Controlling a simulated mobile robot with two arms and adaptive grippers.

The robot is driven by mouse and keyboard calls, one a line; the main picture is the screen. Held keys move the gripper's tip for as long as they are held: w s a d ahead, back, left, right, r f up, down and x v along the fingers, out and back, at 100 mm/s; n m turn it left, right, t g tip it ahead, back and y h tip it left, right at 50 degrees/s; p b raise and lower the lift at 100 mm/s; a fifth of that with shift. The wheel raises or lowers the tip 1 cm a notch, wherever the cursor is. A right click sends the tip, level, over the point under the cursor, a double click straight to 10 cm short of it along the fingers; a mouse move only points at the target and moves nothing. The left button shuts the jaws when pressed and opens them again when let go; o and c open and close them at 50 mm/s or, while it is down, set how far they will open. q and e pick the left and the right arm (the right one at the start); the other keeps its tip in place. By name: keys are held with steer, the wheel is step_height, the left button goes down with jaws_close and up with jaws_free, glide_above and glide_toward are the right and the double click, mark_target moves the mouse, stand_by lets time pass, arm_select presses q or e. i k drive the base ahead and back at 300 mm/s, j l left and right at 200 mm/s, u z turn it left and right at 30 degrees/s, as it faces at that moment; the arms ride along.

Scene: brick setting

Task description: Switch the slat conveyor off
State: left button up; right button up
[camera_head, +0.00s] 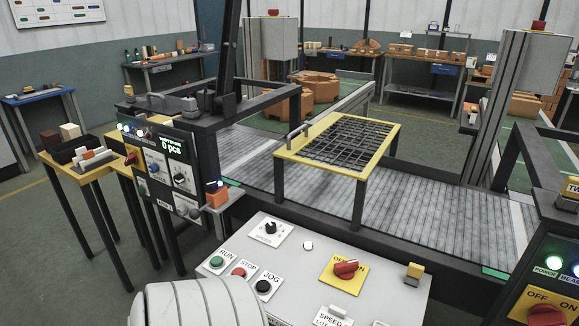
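The slat conveyor (428,212) has grey slats and runs across the middle under a yellow-framed grid guard. A light grey control panel (290,236) stands in front of it. The panel carries a green RUN button (217,262), a red STOP button (238,272), a black JOG button (263,286) and a red rotary knob (346,269) on a yellow OFF/ON plate. The knob's handle lies roughly sideways; I cannot tell its exact setting. Neither gripper shows; a white rounded arm part fills the bottom left.
Another panel at bottom right has lit lamps and its own red knob (546,315) on a yellow OFF/ON plate. A left control box (165,165) shows "0 pcs". The yellow-framed guard (288,152) stands over the slats. Side tables and shelves lie beyond.

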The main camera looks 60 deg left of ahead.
mark_target(345, 270)
steer(key=u, duration=1.6)
